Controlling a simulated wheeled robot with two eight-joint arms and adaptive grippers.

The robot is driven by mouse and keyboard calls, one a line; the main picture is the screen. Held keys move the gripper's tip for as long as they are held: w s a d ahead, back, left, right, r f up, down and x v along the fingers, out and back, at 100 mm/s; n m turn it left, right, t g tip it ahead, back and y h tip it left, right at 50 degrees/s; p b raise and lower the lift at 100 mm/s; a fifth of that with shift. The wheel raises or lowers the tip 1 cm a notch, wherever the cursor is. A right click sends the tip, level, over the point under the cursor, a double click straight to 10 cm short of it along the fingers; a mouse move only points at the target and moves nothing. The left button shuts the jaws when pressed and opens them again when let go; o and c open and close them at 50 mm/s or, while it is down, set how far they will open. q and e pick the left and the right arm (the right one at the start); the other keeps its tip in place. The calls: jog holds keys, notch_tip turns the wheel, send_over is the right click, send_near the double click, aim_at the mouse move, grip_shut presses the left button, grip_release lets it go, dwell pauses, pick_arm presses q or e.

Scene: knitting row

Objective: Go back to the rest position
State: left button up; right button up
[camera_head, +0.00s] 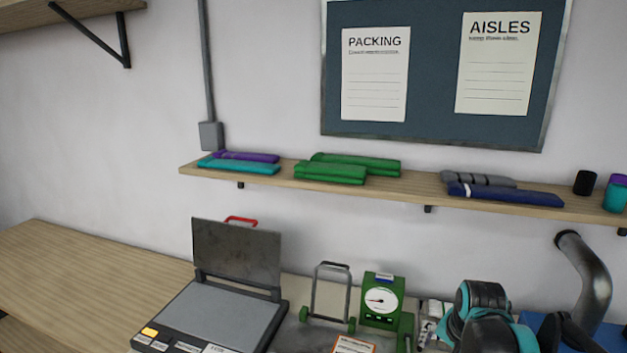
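My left gripper is not in view, and no arm comes in from the left. No fingers of my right gripper show either. A black and teal rounded shape (482,318) stands at the bottom right, cut off by the lower edge. I cannot tell whether it is part of my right arm. The task names no object to handle.
A grey device with a raised lid (237,257), a small wheeled metal frame (330,295) and a green dial scale (381,300) stand on the worktop. A wall shelf (400,188) holds folded textiles. The left wooden tabletop (85,285) is clear. A grey pipe (590,285) rises right.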

jog(key=s+a+f+n+t+b, duration=0.1)
jog(key=s+a+f+n, duration=0.3)
jog(key=s, duration=0.3)
jog(key=s+a+f+n+t+y+b, duration=0.1)
jog(key=s+a+f+n+t, duration=0.1)
jog(key=s+a+n, duration=0.4)
jog(key=shift+s+a+f+t, duration=0.3)
jog(key=shift+s+a+f, duration=0.3)
jog(key=shift+f, duration=0.3)
jog(key=shift+d, duration=0.1)
